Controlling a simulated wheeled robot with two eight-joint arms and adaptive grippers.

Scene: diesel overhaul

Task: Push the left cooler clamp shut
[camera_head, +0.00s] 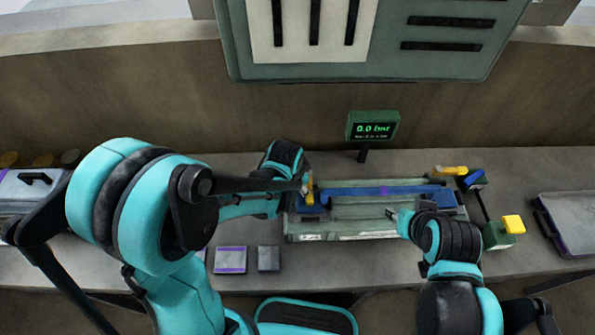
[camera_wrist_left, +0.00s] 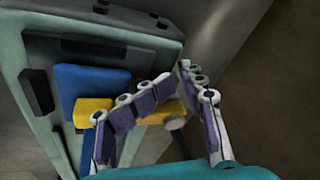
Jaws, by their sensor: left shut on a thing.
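The left cooler clamp has a yellow lever (camera_head: 309,187) at the left end of the blue bar on the grey-green cooler tray. In the left wrist view the yellow lever (camera_wrist_left: 94,112) lies beside a blue block and runs between my fingers. My left gripper (camera_wrist_left: 176,74) is shut on this lever, with its fingertips close together. In the head view my left arm partly hides the clamp. My right gripper (camera_head: 391,213) is over the front middle of the tray, away from the left clamp, and its finger opening is too small to tell.
The blue bar (camera_head: 370,191) spans the tray (camera_head: 345,227). A display (camera_head: 373,126) reading 0.0 bar stands behind. A green box with a yellow top (camera_head: 513,224) and a dark-rimmed tray (camera_head: 570,222) are on the right.

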